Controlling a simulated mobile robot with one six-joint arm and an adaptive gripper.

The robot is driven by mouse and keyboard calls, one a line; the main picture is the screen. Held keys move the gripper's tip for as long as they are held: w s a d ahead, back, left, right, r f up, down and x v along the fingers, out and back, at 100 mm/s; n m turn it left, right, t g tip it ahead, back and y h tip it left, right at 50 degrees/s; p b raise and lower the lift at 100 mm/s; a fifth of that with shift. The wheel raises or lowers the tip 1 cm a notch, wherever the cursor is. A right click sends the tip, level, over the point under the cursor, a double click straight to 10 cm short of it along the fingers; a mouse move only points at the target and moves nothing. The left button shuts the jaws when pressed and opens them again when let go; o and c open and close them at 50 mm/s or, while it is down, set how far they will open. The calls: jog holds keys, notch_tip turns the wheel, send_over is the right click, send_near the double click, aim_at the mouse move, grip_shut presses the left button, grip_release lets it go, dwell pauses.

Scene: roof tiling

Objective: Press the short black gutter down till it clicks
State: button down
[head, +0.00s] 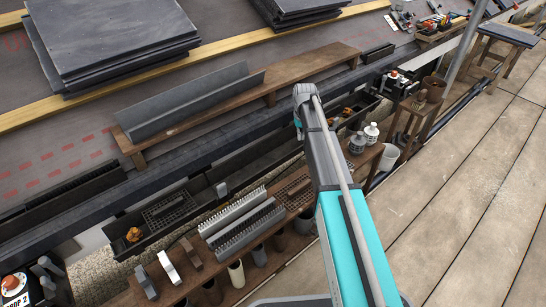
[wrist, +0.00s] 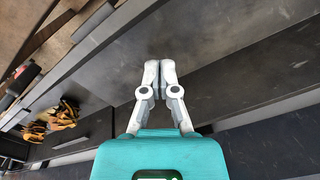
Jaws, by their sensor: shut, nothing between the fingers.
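A dark gutter line runs along the roof edge in the head view. A plain black stretch (head: 262,157) lies in it between two parts holding orange-brown leaves; I cannot tell for sure that this is the short black gutter, or whether it sits fully down. My gripper (wrist: 160,68) is shut and empty in the wrist view, its fingertips together over a smooth dark grey surface. I cannot tell whether they touch it. In the head view my arm's end is over the roof edge, and the fingers are mostly hidden.
Leaves (head: 133,234) lie in the left gutter part. A grey gutter-like length (head: 190,105) rests on a brown plank on the roof. Slates (head: 110,40) are stacked behind. A lower shelf holds brackets (head: 170,268), combs and pots; bottles (head: 371,132) stand right of my arm.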

jog(key=shift+f+b, duration=0.75)
dwell(0.8)
dwell(0.4)
notch_tip(320, 180, up, 9)
jog(key=p, duration=0.9)
dwell(0.5)
jog(key=s+r+m+p, duration=0.1)
jog(key=s+r+p, duration=0.3)
jog(key=s, duration=1.1)
jog(key=s+r+p, duration=0.4)
jog(key=s, duration=1.1)
notch_tip(320, 180, up, 38)
jog(key=p, duration=3.7)
jog(key=shift+w+d+p, duration=0.25)
jog(key=shift+w+p, duration=0.15)
jog(key=shift+f, duration=0.15)
